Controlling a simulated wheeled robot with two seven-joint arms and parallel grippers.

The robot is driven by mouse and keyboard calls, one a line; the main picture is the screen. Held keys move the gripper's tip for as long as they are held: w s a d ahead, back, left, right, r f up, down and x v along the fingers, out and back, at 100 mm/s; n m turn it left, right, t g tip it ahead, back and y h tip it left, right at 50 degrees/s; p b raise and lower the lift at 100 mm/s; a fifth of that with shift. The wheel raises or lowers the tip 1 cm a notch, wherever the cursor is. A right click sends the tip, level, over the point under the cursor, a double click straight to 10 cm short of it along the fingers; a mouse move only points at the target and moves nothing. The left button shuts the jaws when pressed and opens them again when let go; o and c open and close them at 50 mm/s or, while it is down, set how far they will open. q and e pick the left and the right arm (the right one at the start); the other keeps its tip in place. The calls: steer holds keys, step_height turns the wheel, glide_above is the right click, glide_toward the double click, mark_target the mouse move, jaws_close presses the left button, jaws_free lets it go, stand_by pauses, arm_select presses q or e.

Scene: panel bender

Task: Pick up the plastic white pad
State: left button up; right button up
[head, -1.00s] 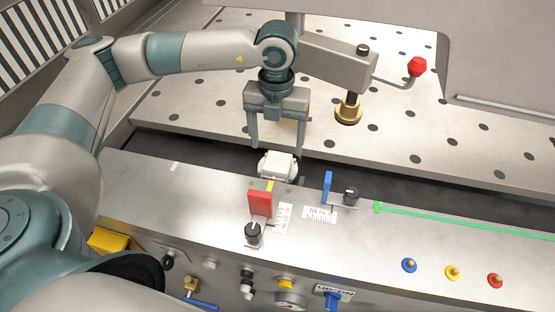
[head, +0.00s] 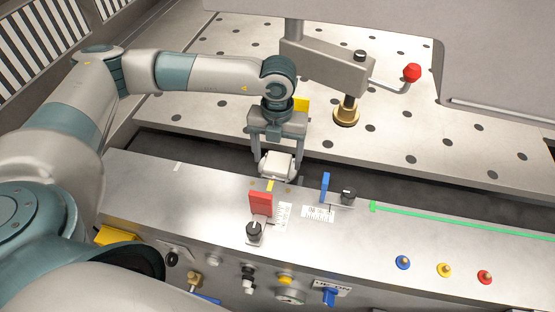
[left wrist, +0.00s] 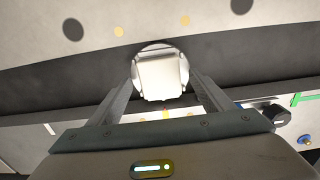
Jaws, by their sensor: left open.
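The white plastic pad (head: 277,167) sits at the back edge of the machine's front ledge, beside the dark gap. It also shows in the left wrist view (left wrist: 161,76), where it looks squarish on a rounded base. My left gripper (head: 277,165) is open and points down, with one finger on each side of the pad. In the left wrist view the two fingers (left wrist: 163,92) flank the pad with some space on each side. I cannot tell whether the fingers touch it. My right gripper is not in view.
A red block (head: 260,205) and a black knob (head: 253,230) stand just in front of the pad. A blue tab (head: 325,186) and another black knob (head: 347,194) are to its right. A clamp with a red handle (head: 412,72) overhangs the perforated table (head: 200,107) behind.

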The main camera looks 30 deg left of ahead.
mark_target(278, 161)
arm_select(q)
steer(key=shift+f, duration=0.2)
stand_by(0.3)
steer(key=c, duration=1.2)
steer(key=shift+r, duration=0.2)
step_height(278, 161, up, 10)
steer(key=b, duration=0.3)
steer(key=shift+f+b, duration=0.15)
steer(key=shift+b, duration=0.25)
